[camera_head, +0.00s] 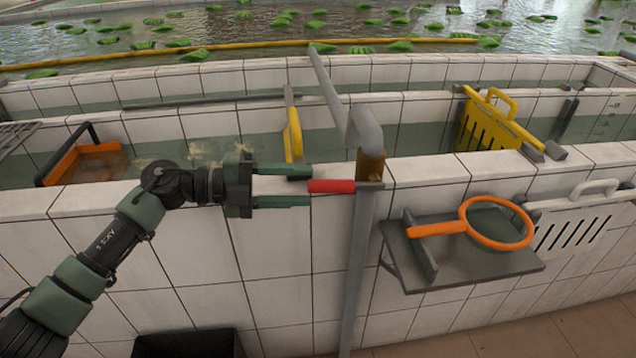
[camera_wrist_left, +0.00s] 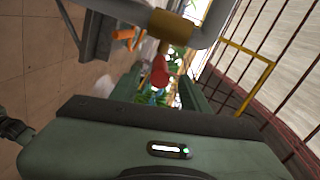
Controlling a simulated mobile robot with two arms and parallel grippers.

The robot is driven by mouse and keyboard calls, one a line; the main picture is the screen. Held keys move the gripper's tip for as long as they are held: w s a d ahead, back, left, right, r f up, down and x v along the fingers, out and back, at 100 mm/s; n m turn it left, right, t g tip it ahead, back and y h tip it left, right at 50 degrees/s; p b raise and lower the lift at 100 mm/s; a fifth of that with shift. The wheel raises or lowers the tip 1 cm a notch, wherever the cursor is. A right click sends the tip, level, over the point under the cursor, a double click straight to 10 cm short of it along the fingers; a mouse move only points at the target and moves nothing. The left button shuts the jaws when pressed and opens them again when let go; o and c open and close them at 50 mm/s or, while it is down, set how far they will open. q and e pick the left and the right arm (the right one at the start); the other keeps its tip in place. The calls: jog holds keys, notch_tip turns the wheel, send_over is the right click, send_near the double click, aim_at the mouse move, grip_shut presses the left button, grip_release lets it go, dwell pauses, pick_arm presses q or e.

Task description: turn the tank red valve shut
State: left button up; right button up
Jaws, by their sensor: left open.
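The red valve handle (camera_head: 331,186) points left, roughly level, from a brass valve body (camera_head: 371,166) on a grey pipe (camera_head: 357,260) at the tank wall. The handle lies crosswise to the pipe's lower run. My left gripper (camera_head: 309,186) comes in from the left with its green fingers apart, one above and one below the handle's level. The handle's free end is at the mouth of the gap; contact is not clear. In the left wrist view the red handle (camera_wrist_left: 159,73) shows between the finger ends, with the brass body (camera_wrist_left: 168,27) beyond. My right gripper is out of view.
An orange-rimmed net (camera_head: 497,223) lies on a grey wall shelf (camera_head: 470,270) right of the pipe. A yellow basket (camera_head: 487,120), a yellow-handled tool (camera_head: 294,130) and an orange tray (camera_head: 88,160) are in the tanks behind. A white slotted basket (camera_head: 580,228) is far right.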

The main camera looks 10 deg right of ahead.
pick_arm(q)
jog(key=shift+a+r, duration=0.1)
jog(key=shift+a, duration=0.6)
